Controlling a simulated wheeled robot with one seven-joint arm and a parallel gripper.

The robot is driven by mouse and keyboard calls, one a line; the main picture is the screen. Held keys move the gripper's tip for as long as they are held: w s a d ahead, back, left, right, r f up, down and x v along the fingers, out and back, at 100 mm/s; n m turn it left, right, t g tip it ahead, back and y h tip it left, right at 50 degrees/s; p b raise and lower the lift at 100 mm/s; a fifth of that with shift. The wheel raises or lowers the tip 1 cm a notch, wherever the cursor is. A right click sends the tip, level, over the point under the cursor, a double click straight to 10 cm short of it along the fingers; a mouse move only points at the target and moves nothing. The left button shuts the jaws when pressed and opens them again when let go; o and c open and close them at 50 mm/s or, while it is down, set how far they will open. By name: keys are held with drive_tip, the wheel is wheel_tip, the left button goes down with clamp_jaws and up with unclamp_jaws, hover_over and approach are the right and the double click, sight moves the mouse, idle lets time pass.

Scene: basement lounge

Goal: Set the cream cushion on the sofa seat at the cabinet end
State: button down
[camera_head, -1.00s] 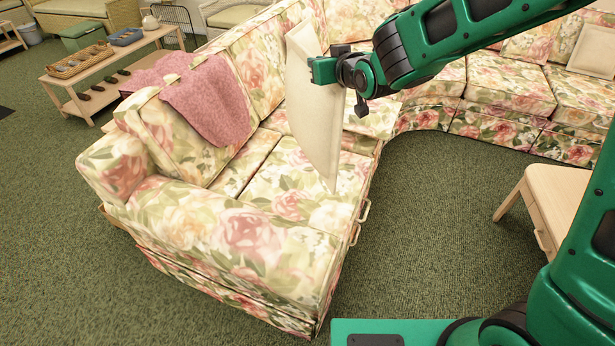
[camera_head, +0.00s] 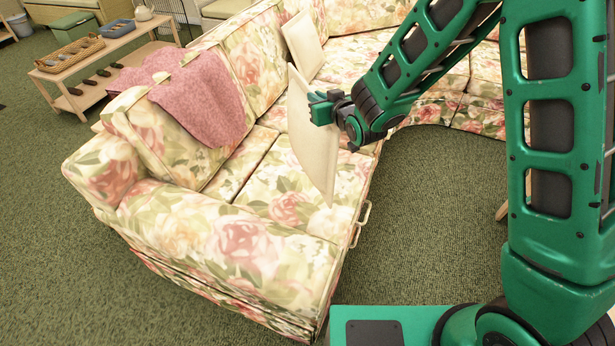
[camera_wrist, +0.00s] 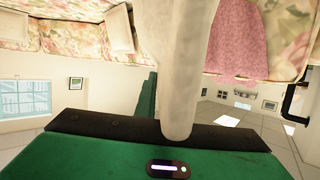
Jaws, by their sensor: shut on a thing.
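The cream cushion (camera_head: 315,146) is held upright on its edge by my gripper (camera_head: 326,106), which is shut on it. The cushion is over the near section of the floral sofa (camera_head: 250,237), its lower corner low over the seat near the front edge. I cannot tell whether that corner touches the seat. In the wrist view the cushion (camera_wrist: 181,70) shows edge-on in the jaws. A second cream cushion (camera_head: 303,44) leans on the sofa back farther along. No cabinet can be made out with certainty.
A low wooden table (camera_head: 98,61) with a wicker basket (camera_head: 70,55) stands behind the sofa. Green carpet (camera_head: 430,220) is open in front of the seat.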

sight(310, 137)
wheel_tip(310, 137, down, 10)
drive_tip(key=shift+a, duration=0.15)
idle(0.5)
drive_tip(key=shift+s+f, duration=0.1)
drive_tip(key=c, duration=1.9)
unclamp_jaws()
drive_tip(key=shift+o, duration=0.3)
